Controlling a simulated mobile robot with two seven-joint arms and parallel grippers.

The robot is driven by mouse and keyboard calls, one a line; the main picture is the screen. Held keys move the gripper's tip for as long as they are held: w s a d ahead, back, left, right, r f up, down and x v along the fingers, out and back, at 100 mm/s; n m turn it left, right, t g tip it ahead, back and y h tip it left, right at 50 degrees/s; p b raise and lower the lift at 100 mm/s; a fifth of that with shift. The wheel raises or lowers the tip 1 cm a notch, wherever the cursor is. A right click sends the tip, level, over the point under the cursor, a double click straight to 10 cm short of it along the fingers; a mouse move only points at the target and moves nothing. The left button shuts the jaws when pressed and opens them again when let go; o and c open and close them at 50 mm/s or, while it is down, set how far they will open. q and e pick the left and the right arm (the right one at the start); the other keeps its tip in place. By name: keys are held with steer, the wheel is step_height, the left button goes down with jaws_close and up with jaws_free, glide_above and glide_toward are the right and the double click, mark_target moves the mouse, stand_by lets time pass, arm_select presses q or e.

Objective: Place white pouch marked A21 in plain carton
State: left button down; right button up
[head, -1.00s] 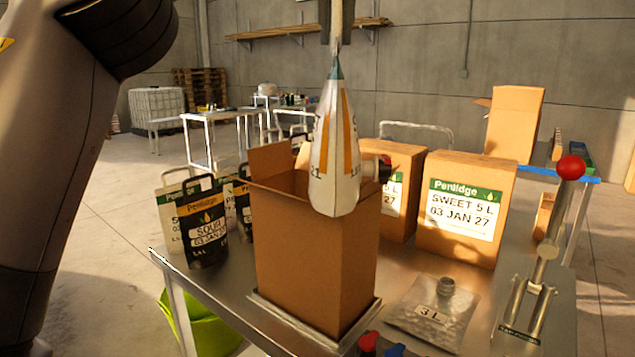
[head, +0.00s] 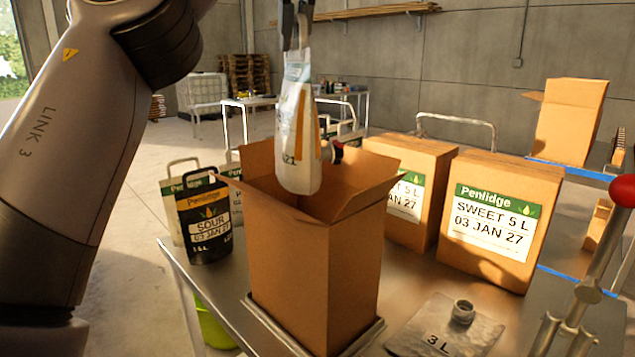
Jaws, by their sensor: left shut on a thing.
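The white pouch (head: 297,140) hangs upright from my left gripper (head: 298,40), which is shut on its top edge. The pouch has an orange stripe and a dark marking ending in 21; the rest of the marking is turned away. The plain brown carton (head: 312,255) stands open with its flaps up on the metal table. The pouch's lower end is at the carton's mouth, in front of the back flaps; I cannot tell how deep it reaches. My right gripper is not in view.
Labelled Penlidge cartons (head: 495,222) stand right of the plain carton. Black and white pouches (head: 207,222) stand at left. A clear 3 L bag (head: 445,326) lies at front right, near a lever with a red knob (head: 624,190).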

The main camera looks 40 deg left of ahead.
arm_select(q)
steer(key=shift+w+a, duration=0.2)
steer(key=shift+a, duration=0.3)
steer(key=shift+f, duration=0.75)
step_height(320, 180, down, 26)
steer(key=shift+f, duration=0.15)
stand_by(0.9)
steer(key=shift+f, duration=0.65)
steer(key=c, duration=1.1)
jaws_free()
steer(key=shift+f, duration=0.15)
steer(key=shift+s+d, duration=0.1)
